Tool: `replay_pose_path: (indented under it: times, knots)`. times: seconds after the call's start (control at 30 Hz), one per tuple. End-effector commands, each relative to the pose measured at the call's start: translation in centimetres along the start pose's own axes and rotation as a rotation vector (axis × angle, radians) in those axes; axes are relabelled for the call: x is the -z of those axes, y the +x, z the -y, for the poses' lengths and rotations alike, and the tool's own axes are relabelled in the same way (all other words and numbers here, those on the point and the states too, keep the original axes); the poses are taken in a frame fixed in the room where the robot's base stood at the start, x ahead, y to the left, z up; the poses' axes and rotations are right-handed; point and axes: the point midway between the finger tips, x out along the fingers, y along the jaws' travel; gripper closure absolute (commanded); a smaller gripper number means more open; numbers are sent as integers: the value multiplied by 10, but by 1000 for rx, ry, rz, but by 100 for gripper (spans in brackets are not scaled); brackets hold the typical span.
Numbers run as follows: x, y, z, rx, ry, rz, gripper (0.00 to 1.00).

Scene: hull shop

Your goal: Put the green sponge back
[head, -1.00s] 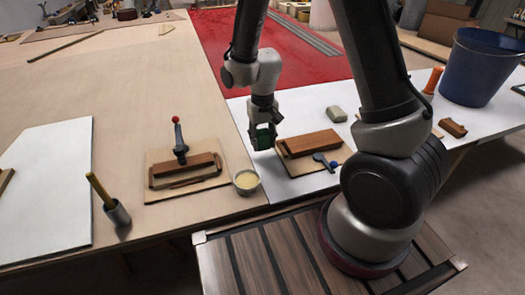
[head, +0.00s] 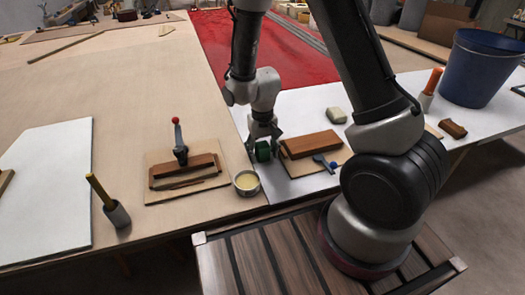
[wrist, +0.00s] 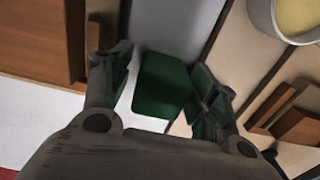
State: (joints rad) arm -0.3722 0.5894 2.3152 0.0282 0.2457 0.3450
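The green sponge (head: 263,151) is a small dark green block at the left edge of the white tabletop, just left of the board with the brown block. It appears to rest on the surface. My gripper (head: 264,143) points down over it. The sponge's underside is hidden.
A bowl of yellow stuff (head: 246,182) stands near on the left. A blue bucket (head: 480,68) stands far right.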

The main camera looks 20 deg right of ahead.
Motion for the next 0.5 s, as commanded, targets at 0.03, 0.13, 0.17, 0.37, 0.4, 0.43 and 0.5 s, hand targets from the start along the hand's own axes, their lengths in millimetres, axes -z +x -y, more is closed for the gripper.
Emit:
replay_pose_path:
  times: [0.03, 0.13, 0.17, 0.37, 0.4, 0.43, 0.5]
  knots:
    - [0, 0, 0, 0, 0, 0, 40]
    - [0, 0, 0, 0, 0, 0, 40]
    - [0, -1, 0, 0, 0, -1, 40]
    - [1, -24, 0, 2, 0, -4, 40]
    - [1, -33, 1, 2, 1, -6, 40]
    - [1, -40, 0, 2, 1, -5, 40]
    - [2, -57, 1, 3, 1, -7, 40]
